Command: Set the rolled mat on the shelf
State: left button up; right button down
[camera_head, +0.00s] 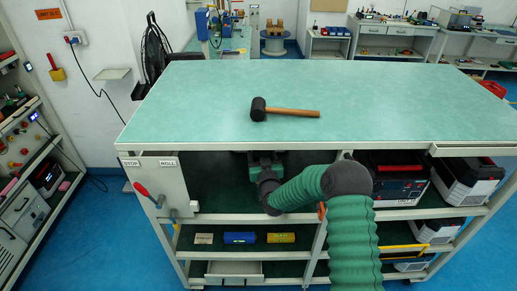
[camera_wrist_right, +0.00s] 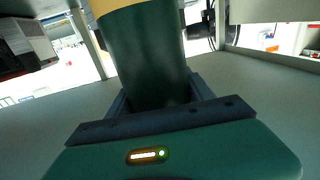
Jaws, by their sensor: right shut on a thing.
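The rolled mat (camera_wrist_right: 145,55) is a thick dark green roll with a tan band at its far end, seen in the right wrist view. My right gripper (camera_wrist_right: 158,100) is shut on it, with the jaws on either side of the roll. In the head view my right arm reaches under the bench top, and the right gripper (camera_head: 265,162) is inside the upper shelf bay. The mat is hidden there by the bench top and gripper. The dark green shelf (camera_head: 225,195) lies below the gripper. I cannot tell whether the mat touches it. My left gripper is out of view.
A black-headed mallet (camera_head: 285,111) lies on the bench top (camera_head: 380,95). A red-and-black unit (camera_head: 395,178) stands on the shelf to the right of my arm. A white panel with a red handle (camera_head: 158,187) bounds the bay at left. Small boxes (camera_head: 240,238) sit on the lower shelf.

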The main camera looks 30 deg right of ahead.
jog(key=shift+d+f, duration=0.1)
jog(key=shift+f, duration=0.45)
jog(key=shift+s+a+r, duration=0.1)
jog(key=shift+a+r, duration=0.2)
jog(key=shift+a, duration=0.45)
jog(key=shift+d+f+b, duration=0.45)
jog(key=shift+d+f, duration=0.05)
jog(key=c, duration=0.8)
grip_release()
jog(key=o, duration=0.5)
jog(key=shift+a, duration=0.15)
jog(key=shift+a+r, duration=0.1)
jog(key=shift+a, duration=0.1)
jog(key=shift+s, duration=0.1)
